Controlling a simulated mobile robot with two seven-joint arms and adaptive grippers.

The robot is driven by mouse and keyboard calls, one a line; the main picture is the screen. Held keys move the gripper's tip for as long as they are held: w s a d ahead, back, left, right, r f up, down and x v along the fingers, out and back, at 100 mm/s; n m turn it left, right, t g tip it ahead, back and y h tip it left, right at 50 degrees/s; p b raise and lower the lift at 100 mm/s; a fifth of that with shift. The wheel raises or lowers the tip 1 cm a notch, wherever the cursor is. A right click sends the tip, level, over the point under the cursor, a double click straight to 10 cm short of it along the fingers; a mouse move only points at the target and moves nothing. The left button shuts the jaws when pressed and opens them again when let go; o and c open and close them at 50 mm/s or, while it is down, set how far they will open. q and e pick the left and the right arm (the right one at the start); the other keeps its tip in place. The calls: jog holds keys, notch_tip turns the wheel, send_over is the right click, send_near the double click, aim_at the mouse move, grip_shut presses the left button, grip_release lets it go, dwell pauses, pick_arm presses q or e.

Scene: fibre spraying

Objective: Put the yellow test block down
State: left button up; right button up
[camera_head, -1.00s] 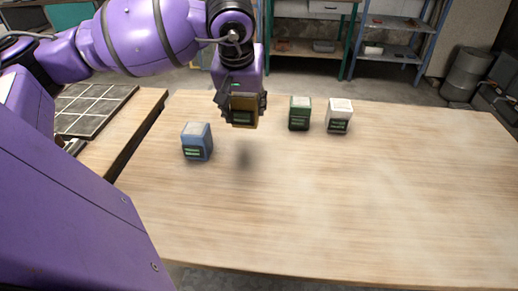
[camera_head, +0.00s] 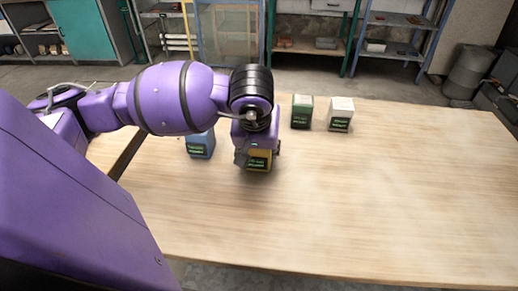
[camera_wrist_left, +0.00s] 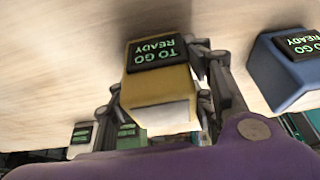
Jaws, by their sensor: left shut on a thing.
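The yellow test block (camera_head: 259,163) is held in my left gripper (camera_head: 260,153), low over the table near the left-middle. No clear gap shows under it, but I cannot tell whether it touches the wood. In the left wrist view the yellow block (camera_wrist_left: 160,88) sits upright between the two fingers, its dark screen with green text facing the camera's upper side. My gripper and wrist hide the block's top in the head view. My right gripper is not in view.
A blue block (camera_head: 200,148) stands close to the left of the gripper. A green block (camera_head: 301,114) and a white block (camera_head: 340,116) stand behind to the right. The wooden table (camera_head: 390,200) is clear in front and to the right.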

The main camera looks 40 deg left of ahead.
pick_arm(q)
jog(key=o, duration=1.7)
jog(key=shift+f, duration=0.1)
jog(key=shift+c, duration=0.2)
jog(key=shift+r, duration=0.25)
jog(key=v, duration=1.2)
